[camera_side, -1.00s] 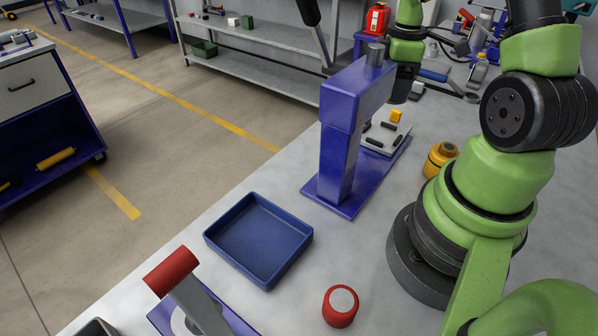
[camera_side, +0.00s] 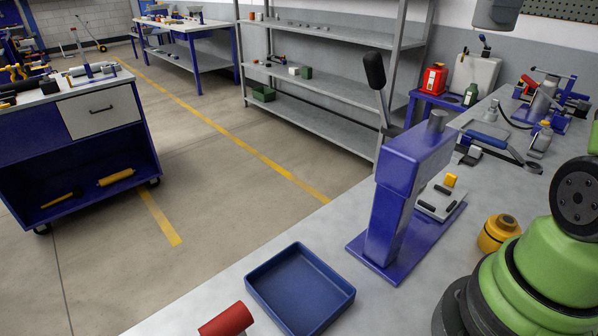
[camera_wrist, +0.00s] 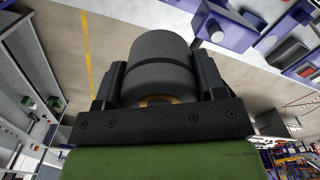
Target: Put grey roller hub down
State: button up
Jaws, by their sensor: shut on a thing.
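The grey roller hub (camera_wrist: 162,58) is a dark grey cylinder with a black band, seen in the wrist view. My gripper (camera_wrist: 160,76) is shut on it, with one black finger on each side. A brass-coloured ring shows at its near end. The floor with a yellow line lies behind it in that view, and no surface is seen touching it. Neither my gripper nor the hub is in the side view.
An empty blue tray (camera_side: 258,282) sits on the grey bench. Behind it stands a purple press (camera_side: 395,205) with a black-knobbed lever. A yellow container (camera_side: 497,233) is at right. A red cylinder (camera_side: 227,321) shows at the bottom edge.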

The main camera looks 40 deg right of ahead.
jog(key=w+a+n, duration=0.3)
jog(key=a, duration=0.3)
jog(key=w+a+n, duration=0.3)
jog(key=a, duration=0.3)
jog(key=w+a+r+n, duration=0.1)
jog(key=w+a+n, duration=0.1)
jog(key=a, duration=0.4)
jog(key=shift+w+a+n, duration=0.35)
jog(key=shift+w+n, duration=0.05)
jog(key=shift+n, duration=0.1)
jog(key=a+n, duration=0.4)
jog(key=a, duration=0.6)
jog(key=n, duration=0.4)
send_over(299, 294)
jog(key=shift+m, duration=0.3)
notch_tip(299, 294, down, 38)
jog(key=shift+r, duration=0.2)
jog(key=shift+f, duration=0.15)
jog(key=o, duration=1.3)
